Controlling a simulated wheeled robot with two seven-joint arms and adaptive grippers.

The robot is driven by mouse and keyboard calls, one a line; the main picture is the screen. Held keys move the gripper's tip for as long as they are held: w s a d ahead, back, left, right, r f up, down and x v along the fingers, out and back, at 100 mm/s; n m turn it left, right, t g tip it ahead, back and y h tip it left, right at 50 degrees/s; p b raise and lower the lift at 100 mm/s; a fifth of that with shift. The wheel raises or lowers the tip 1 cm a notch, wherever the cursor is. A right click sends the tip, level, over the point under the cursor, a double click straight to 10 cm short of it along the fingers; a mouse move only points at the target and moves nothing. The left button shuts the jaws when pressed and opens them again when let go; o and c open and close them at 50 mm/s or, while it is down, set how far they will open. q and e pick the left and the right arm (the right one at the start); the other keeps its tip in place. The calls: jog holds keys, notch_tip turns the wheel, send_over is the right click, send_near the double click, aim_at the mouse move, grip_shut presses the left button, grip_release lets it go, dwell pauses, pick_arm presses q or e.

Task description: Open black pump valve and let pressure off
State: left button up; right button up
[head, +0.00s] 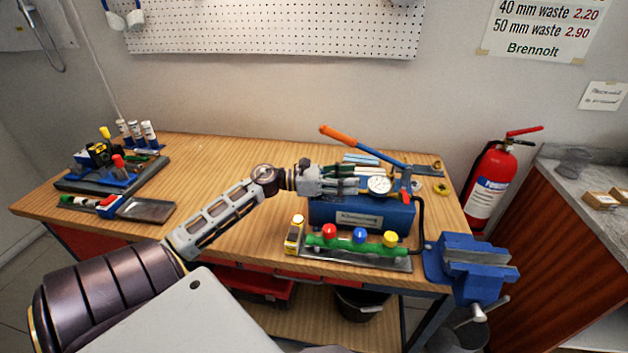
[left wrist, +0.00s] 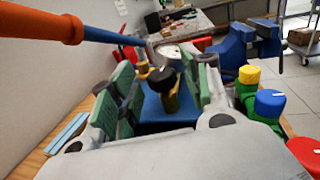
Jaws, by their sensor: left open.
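The blue test pump (head: 385,217) stands on the workbench, with a round white gauge (head: 379,184) and a blue lever with an orange handle (head: 337,133). In the left wrist view the black pump valve (left wrist: 162,78) is a dark knob on a brass stem above the blue tank (left wrist: 165,119). My left gripper (head: 357,180) is over the left part of the pump. Its green-padded fingers are open on either side of the black valve, apart from it as far as I can see. In the head view the gripper hides the valve. My right gripper is out of view.
A green manifold (head: 345,243) with red, blue and yellow knobs lies in front of the pump. A blue vise (head: 470,266) is at the bench's right corner. The pump lever (left wrist: 105,36) runs above the fingers. The middle-left bench top (head: 215,165) is clear.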

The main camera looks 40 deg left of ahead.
pick_arm(q)
jog(key=v, duration=1)
jog(key=shift+r, duration=0.2)
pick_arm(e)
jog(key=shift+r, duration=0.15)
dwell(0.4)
pick_arm(q)
notch_tip(320, 180, up, 9)
jog(key=p, duration=0.9)
jog(key=shift+r+p, duration=0.25)
jog(key=shift+p, duration=0.1)
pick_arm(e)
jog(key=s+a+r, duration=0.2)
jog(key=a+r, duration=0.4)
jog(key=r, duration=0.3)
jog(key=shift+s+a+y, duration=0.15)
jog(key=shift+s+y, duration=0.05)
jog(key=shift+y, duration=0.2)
